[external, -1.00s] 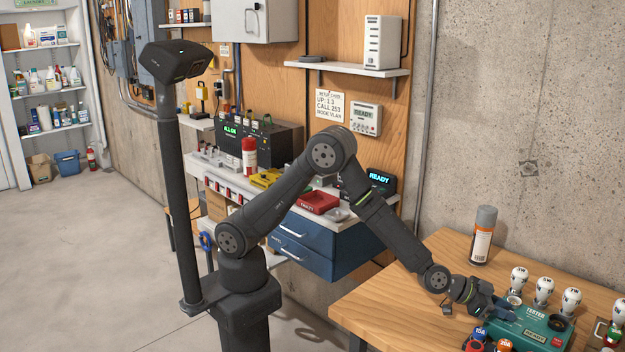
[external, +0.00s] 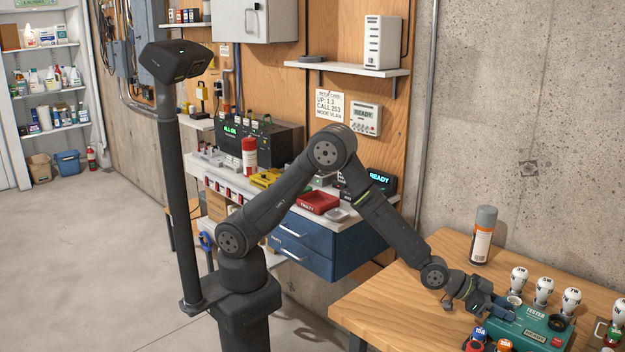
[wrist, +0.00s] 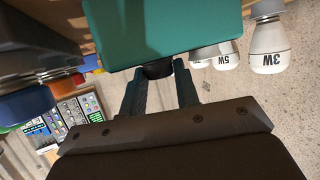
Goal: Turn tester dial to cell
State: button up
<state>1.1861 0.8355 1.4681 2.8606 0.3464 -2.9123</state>
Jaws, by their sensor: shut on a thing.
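The tester (external: 533,322) is a green box with a small display on the wooden table at the lower right. In the wrist view its green body (wrist: 165,28) fills the top middle. My gripper (external: 487,305) is at the tester's left side. In the wrist view my gripper (wrist: 158,70) has its two fingers on either side of a small dark knob, the dial (wrist: 157,71), on the tester's edge, and is shut on it. The dial's marking and pointer cannot be read. In the external view the gripper hides the dial.
White bulbs (external: 544,289) stand in a row behind the tester. Parts with blue and orange tops (external: 504,345) stand in front of it. A grey-capped spray can (external: 482,236) stands at the table's back. The table's left part (external: 400,310) is clear.

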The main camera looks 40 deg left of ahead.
jog(key=o, duration=1)
jog(key=shift+c, duration=0.2)
jog(key=v, duration=1.7)
jog(key=shift+s, duration=0.15)
jog(key=shift+a, duration=0.15)
